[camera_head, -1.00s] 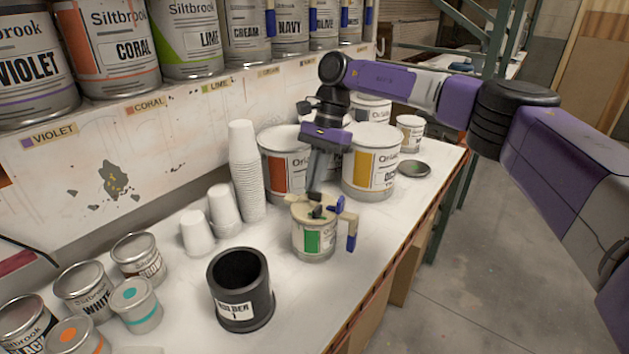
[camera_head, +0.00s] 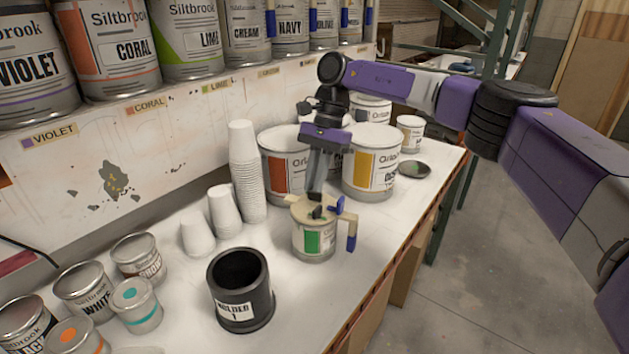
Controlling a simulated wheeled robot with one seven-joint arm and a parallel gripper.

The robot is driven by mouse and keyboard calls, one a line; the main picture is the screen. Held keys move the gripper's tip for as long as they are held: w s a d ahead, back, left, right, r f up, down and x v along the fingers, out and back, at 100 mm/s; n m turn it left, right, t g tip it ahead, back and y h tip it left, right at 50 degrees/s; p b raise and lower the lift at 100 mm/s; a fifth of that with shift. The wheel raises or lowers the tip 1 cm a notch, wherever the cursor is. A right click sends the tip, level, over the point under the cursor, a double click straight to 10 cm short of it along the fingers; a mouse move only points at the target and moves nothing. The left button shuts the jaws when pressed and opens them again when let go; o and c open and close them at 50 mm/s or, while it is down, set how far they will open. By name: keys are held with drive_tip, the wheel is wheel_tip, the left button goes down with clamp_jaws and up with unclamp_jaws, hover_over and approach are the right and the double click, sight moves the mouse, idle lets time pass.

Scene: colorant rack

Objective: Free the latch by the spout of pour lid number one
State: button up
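A small can with a green label (camera_head: 313,242) stands on the bench. A beige pour lid (camera_head: 301,214) sits on it, with a blue-tipped handle (camera_head: 351,238) hanging at its right. Dark green and blue small parts (camera_head: 338,205) show on the lid's top; I cannot tell which is the latch by the spout. My gripper (camera_head: 317,194) points down from above, its fingertips at the lid's back part. The fingertips are small and partly hidden, so whether they are open or touching a latch is unclear.
A black holder (camera_head: 241,290) labelled 1 stands in front left of the can. Stacked white cups (camera_head: 245,170) stand behind left. Large cans with red (camera_head: 285,165) and ochre (camera_head: 370,165) labels stand close behind. A dark disc (camera_head: 414,169) lies at right.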

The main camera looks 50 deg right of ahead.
idle(0.3)
drive_tip(key=b+v, duration=0.1)
drive_tip(key=v, duration=0.6)
drive_tip(key=shift+d+r, duration=0.2)
drive_tip(key=shift+r, duration=0.15)
idle(0.3)
